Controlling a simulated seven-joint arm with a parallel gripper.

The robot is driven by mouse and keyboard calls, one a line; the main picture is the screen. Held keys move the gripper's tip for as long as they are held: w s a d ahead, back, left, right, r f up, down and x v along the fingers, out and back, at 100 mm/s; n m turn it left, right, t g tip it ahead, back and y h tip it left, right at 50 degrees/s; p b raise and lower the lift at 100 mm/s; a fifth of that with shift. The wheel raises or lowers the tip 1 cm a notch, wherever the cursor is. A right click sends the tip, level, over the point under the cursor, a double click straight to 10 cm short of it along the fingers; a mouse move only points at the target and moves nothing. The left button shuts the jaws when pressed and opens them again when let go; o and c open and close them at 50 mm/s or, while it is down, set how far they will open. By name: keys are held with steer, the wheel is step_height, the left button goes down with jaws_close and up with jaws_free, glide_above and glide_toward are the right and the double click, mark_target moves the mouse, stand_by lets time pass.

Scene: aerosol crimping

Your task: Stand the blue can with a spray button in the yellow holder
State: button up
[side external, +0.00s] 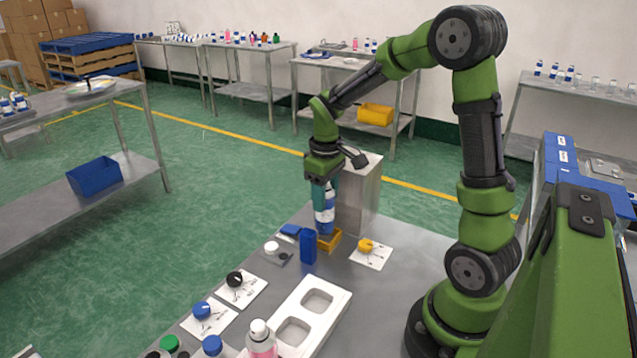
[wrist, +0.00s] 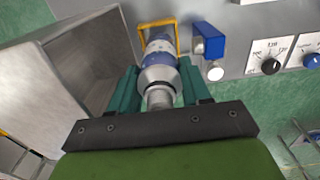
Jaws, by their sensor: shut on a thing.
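My gripper (side external: 323,190) has its teal fingers shut on the blue and white can (side external: 325,216), which hangs upright below it. In the wrist view the gripper (wrist: 158,72) grips the can (wrist: 158,64) from both sides, with its pale shoulder and narrow top toward the camera. The yellow holder (side external: 334,241) lies on the grey table directly under the can. It also shows in the wrist view as a yellow frame (wrist: 143,28) around the can's far end. The can's base overlaps the holder; I cannot tell whether it rests on the floor inside.
An upright blue block (side external: 308,247) stands close in front of the holder. A metal box (side external: 360,195) stands behind it. A yellow knob (side external: 366,245) on a white plate is to the right. Several other knobs and a white tray (side external: 335,299) lie nearer the camera.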

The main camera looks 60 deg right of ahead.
steer(key=shift+f, duration=1.75)
steer(key=shift+f, duration=0.1)
steer(key=o, duration=0.9)
steer(key=shift+f, duration=0.1)
steer(key=shift+c, duration=0.2)
